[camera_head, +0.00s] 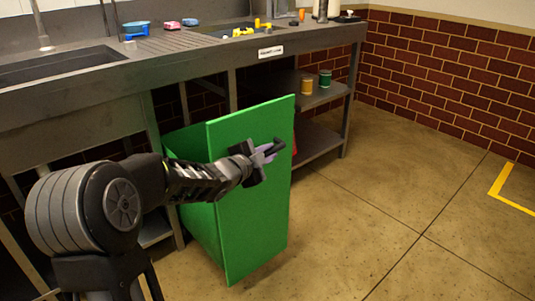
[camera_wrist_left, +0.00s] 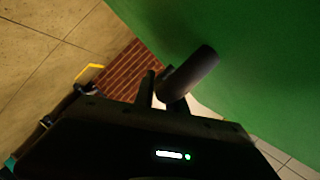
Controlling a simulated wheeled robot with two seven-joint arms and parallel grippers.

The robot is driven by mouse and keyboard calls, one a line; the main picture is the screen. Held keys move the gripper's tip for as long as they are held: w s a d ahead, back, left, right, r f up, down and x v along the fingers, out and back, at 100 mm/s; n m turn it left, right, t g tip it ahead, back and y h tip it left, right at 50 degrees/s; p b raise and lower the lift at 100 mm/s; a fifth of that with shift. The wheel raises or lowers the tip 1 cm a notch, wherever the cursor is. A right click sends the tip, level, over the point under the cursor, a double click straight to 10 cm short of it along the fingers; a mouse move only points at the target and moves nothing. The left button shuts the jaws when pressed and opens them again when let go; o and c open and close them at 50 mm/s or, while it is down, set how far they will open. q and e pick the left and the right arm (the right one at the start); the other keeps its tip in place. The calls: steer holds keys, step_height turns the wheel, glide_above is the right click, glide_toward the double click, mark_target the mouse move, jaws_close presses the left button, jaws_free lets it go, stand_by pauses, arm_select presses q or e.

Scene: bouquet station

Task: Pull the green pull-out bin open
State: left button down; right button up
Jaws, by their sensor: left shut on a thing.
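The green pull-out bin (camera_head: 245,215) stands out from under the metal counter, its tall front panel facing right and part of its inside showing behind the panel. Its dark handle (camera_head: 279,145) is on the upper part of the front panel. My left gripper (camera_head: 265,153) is at the handle, shut on it. In the left wrist view the dark handle (camera_wrist_left: 190,75) sticks out from the green panel (camera_wrist_left: 255,60) and passes between the fingers of my left gripper (camera_wrist_left: 165,96). My right gripper is not in view.
The metal counter (camera_head: 160,62) with a sink (camera_head: 60,68) runs along the back. Small coloured items lie on top. Two spools (camera_head: 325,79) stand on its lower shelf at the right. The concrete floor (camera_head: 390,220) right of the bin is clear, up to a brick wall (camera_head: 440,75).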

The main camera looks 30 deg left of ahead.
arm_select(q)
steer(key=shift+s+d, duration=0.15)
steer(key=shift+d, duration=0.1)
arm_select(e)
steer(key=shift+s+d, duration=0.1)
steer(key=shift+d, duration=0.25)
arm_select(q)
steer(key=c, duration=1.4)
jaws_free()
steer(key=shift+o, duration=0.2)
